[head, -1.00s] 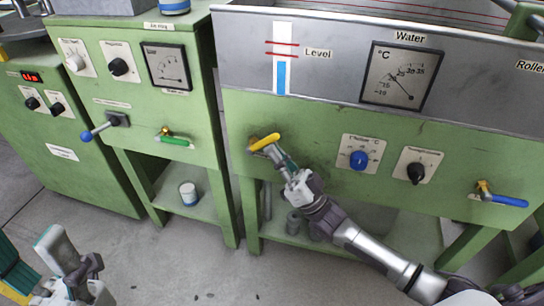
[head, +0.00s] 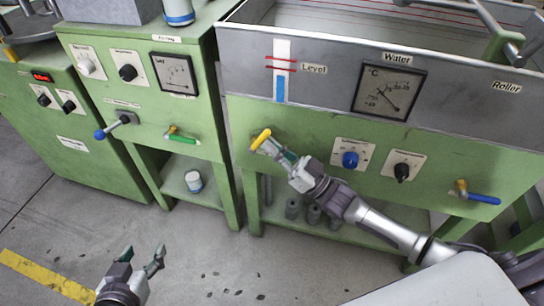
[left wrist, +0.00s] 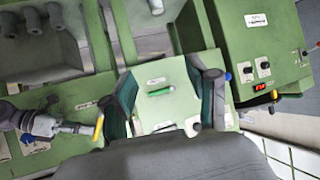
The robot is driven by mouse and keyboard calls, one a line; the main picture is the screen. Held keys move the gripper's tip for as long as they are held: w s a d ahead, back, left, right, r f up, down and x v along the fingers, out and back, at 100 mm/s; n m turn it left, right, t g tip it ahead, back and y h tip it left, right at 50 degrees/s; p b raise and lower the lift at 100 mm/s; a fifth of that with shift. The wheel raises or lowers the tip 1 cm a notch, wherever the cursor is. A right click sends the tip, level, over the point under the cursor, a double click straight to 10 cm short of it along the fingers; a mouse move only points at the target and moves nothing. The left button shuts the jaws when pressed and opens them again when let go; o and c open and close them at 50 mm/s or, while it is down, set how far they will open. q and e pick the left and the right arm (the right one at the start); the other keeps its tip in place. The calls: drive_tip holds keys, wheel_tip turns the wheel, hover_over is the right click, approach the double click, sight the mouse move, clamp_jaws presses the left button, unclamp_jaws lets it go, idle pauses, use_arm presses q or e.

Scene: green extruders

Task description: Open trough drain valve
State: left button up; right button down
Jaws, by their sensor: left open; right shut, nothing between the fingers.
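The water trough (head: 340,60) has a yellow-handled valve (head: 261,139) at its lower left and a blue-handled valve (head: 478,197) at its lower right. No label naming the drain valve is readable. The yellow handle is tilted, upper end to the right. My right gripper (head: 284,156) is shut and empty just right of the yellow handle; I cannot tell whether they touch. It also shows in the left wrist view (left wrist: 32,123), beside the yellow handle (left wrist: 98,128). My left gripper (head: 140,258) is open and empty above the floor, low at the left.
A green cabinet left of the trough carries a green-handled valve (head: 180,134) and a blue-knobbed lever (head: 113,126). A white can (head: 194,181) stands on its shelf. Grey cylinders (head: 313,213) stand under the trough.

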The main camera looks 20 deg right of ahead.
use_arm(q)
drive_tip(key=s+a+f+g+y+p, duration=0.1)
drive_tip(key=s+a+f+g+p, duration=0.1)
drive_tip(key=s+g, duration=0.3)
drive_tip(key=s+a+f+g+y+p, duration=0.1)
drive_tip(key=s+a+f+g+p, duration=0.15)
drive_tip(key=s, duration=0.45)
drive_tip(key=p+x, duration=0.1)
drive_tip(key=x, duration=0.5)
drive_tip(key=shift+s+d+f+g+p, duration=0.25)
drive_tip(key=shift+d+f+g+p, duration=0.05)
drive_tip(key=shift+g, duration=0.05)
use_arm(e)
drive_tip(key=shift+w+a+r+n+g+h, duration=0.2)
drive_tip(key=shift+r+g+h, duration=0.15)
drive_tip(key=shift+g, duration=0.15)
drive_tip(key=shift+w+a+r+n+g+h, duration=0.1)
drive_tip(key=shift+a+r+n+g+h, duration=0.2)
drive_tip(key=shift+g, duration=0.2)
drive_tip(key=shift+s+d, duration=0.1)
drive_tip(key=shift+d, duration=0.05)
